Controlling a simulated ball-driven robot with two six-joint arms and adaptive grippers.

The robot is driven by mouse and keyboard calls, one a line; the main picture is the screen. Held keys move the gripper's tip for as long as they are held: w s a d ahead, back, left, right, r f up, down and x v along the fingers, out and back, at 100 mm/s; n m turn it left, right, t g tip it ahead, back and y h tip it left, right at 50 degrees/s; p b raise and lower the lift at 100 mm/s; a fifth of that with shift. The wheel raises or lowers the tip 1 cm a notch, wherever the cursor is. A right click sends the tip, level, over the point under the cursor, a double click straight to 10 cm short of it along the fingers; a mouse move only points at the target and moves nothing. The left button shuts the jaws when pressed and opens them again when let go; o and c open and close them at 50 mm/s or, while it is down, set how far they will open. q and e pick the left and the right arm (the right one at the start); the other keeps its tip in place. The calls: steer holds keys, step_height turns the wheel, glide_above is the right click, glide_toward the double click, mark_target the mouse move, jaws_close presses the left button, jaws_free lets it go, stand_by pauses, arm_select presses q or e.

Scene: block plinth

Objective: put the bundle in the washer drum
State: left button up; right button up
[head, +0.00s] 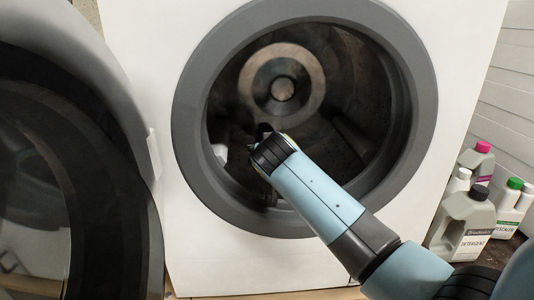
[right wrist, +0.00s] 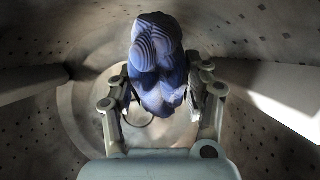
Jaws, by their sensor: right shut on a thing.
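The white washer (head: 140,60) stands in front of me with its grey door ring (head: 190,130) open to the dark drum (head: 345,80). My right arm reaches through the opening, and its gripper (head: 262,132) is inside the drum, mostly hidden by the wrist in the head view. In the right wrist view the right gripper (right wrist: 160,100) is shut on the bundle (right wrist: 157,45), a blue and white striped rolled cloth. The perforated drum wall (right wrist: 35,40) surrounds it. The bundle is hidden in the head view. My left gripper is not in view.
The washer's round door (head: 120,190) is swung open at the left. Several detergent bottles (head: 465,215) stand on the floor to the right of the washer. Pale drum paddles (right wrist: 275,85) stick inward from the drum wall. The drum has free room around the bundle.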

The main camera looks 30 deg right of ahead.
steer(key=o, duration=1.1)
steer(key=shift+o, duration=1)
steer(key=o, duration=0.4)
steer(key=shift+o, duration=0.4)
steer(key=shift+r, duration=0.1)
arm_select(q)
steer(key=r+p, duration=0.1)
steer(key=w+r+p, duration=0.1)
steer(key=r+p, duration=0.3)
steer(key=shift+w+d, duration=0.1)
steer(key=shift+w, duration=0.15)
arm_select(e)
steer(key=v, duration=0.6)
steer(key=shift+s+a, duration=0.2)
steer(key=shift+s, duration=0.15)
